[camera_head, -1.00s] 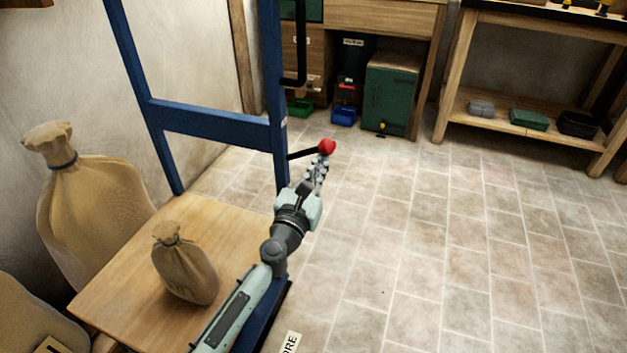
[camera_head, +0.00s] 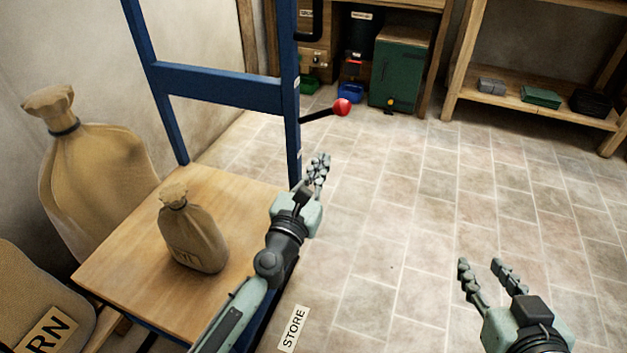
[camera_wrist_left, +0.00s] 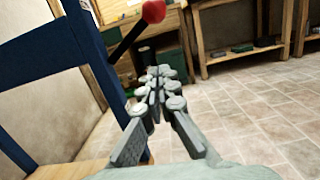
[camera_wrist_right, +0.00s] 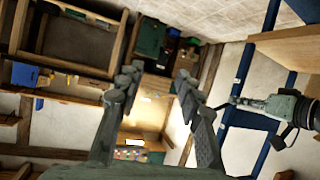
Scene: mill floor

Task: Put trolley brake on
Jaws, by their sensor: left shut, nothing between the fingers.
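The trolley has a blue frame (camera_head: 225,87) and a wooden deck (camera_head: 130,235). A black brake lever with a red knob (camera_head: 342,107) sticks out to the right from its upright post. The knob also shows in the left wrist view (camera_wrist_left: 153,11). My left gripper (camera_head: 319,165) is shut and empty, below the knob and apart from it, beside the post. In the left wrist view its closed fingers (camera_wrist_left: 158,78) lie below the lever. My right gripper (camera_head: 480,264) is open and empty over the floor at the lower right.
A small tied sack (camera_head: 193,232) stands on the deck, with a large sack (camera_head: 98,180) behind it. A floor label reads STORE (camera_head: 293,328). A green cabinet (camera_head: 398,72) and a wooden shelf (camera_head: 540,110) stand at the back. The floor between is clear.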

